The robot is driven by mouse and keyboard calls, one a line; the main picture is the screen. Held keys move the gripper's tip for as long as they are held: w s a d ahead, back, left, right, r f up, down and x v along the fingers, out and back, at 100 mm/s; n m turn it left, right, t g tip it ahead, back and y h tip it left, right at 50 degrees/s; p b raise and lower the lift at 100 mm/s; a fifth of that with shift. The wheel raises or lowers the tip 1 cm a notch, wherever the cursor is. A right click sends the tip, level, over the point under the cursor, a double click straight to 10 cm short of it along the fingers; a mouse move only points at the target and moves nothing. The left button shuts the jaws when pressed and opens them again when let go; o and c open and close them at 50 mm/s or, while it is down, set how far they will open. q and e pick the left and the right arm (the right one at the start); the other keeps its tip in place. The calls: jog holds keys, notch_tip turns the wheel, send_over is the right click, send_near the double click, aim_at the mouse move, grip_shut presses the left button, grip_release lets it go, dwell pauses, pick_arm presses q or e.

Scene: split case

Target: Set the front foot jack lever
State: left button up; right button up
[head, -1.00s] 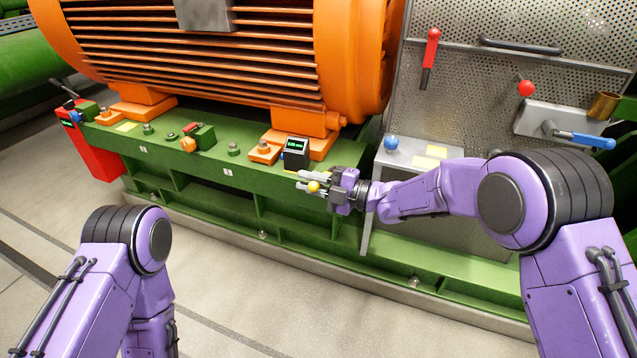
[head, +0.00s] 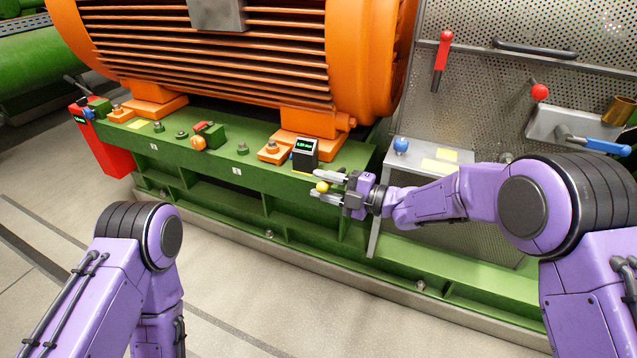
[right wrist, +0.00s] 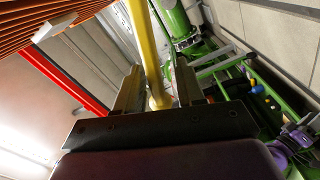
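The yellow lever (head: 322,187) stands out from the front of the green base, below the small display. In the head view only its round end shows; in the right wrist view it is a long yellow bar (right wrist: 148,45). My right gripper (head: 326,186) is at the lever, its two fingers on either side of the yellow end. The fingers look open, with narrow gaps beside the bar in the right wrist view (right wrist: 158,88). The lever's joint with the base is hidden. My left arm shows at the lower left, but its gripper is out of view.
The orange motor (head: 230,75) sits on the green base (head: 215,168). A small black display (head: 305,149) stands just above the lever. A grey box with a blue knob (head: 401,145) stands to the right. The floor in front is clear.

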jog(key=p+v, duration=0.1)
jog(key=v, duration=0.8)
